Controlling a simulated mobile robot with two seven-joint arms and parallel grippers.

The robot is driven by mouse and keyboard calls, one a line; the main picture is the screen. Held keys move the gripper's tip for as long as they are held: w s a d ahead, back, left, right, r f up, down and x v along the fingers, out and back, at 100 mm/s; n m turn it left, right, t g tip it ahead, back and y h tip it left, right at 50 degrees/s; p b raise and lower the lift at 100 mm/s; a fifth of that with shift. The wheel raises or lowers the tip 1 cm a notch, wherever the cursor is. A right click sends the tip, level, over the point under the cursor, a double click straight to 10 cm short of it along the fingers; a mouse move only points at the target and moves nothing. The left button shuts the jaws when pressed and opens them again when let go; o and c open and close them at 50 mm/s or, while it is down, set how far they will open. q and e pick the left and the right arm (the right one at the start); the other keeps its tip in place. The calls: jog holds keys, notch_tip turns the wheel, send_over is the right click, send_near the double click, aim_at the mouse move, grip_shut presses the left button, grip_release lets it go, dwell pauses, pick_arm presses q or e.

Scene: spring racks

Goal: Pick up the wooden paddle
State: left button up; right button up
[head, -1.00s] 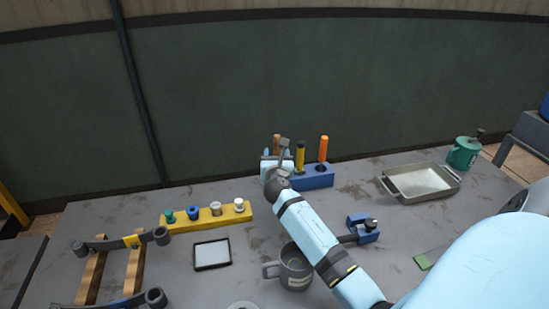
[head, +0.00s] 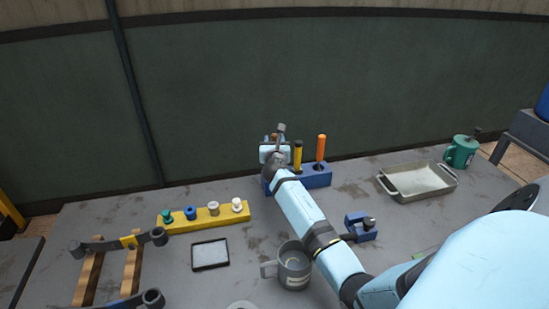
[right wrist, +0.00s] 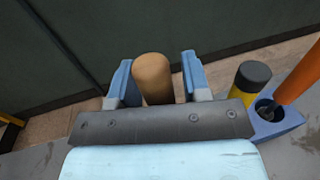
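The wooden paddle's tan rounded handle (right wrist: 152,80) stands between the two blue fingers of my right gripper (right wrist: 157,66) in the right wrist view. The fingers are open, with a gap visible on the handle's right side; on the left I cannot tell whether finger and handle touch. In the head view my right gripper (head: 273,150) is at the left end of the blue rack (head: 318,179) and hides most of the paddle. The paddle's lower part is hidden. My left gripper is not in view.
A yellow-and-black handle (head: 298,155) and an orange handle (head: 320,148) stand in the rack, right of my gripper. A grey mug (head: 293,270) stands below my right forearm. A yellow peg block (head: 207,216) and metal tray (head: 420,181) lie on the table. The wall is close behind.

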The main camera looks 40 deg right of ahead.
grip_shut()
jog(key=shift+r, duration=0.1)
notch_tip(320, 180, up, 20)
jog(key=p, duration=0.3)
dwell(0.3)
